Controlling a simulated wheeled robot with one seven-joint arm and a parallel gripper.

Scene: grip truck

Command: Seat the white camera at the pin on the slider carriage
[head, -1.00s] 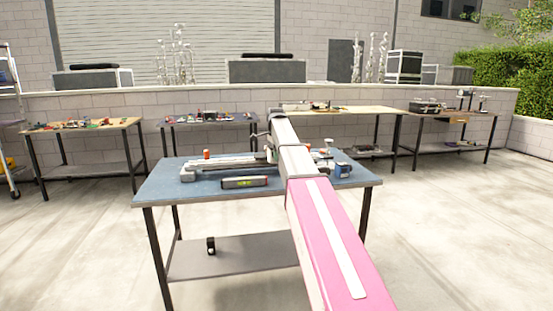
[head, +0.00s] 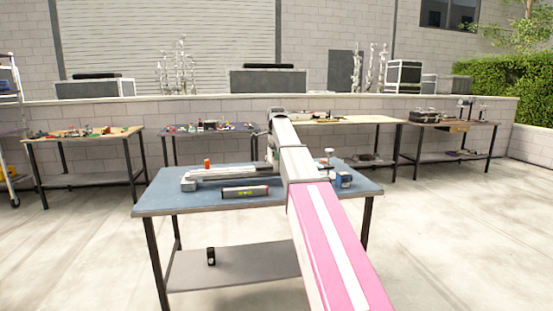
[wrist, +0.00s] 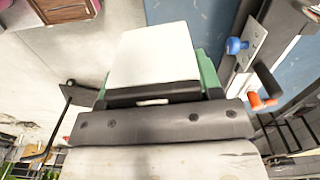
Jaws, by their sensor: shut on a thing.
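In the wrist view a white block-shaped body, which I take to be the white camera (wrist: 152,52), is held at my gripper (wrist: 155,75), with green parts along its sides. My gripper is shut on it. Its underside and the pin are hidden. The slider (head: 225,174) lies along the blue table in the head view. Part of a metal rail with a blue knob (wrist: 235,46) and an orange knob (wrist: 262,101) shows right of the held camera in the wrist view, apart from it. In the head view my arm hides the gripper and the carriage area.
The blue table (head: 160,202) also bears a dark box with a green label (head: 245,192), an orange item (head: 207,163) and a blue item (head: 343,180) right of my arm. A small black item (head: 211,256) sits on its lower shelf. Other benches line the wall behind.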

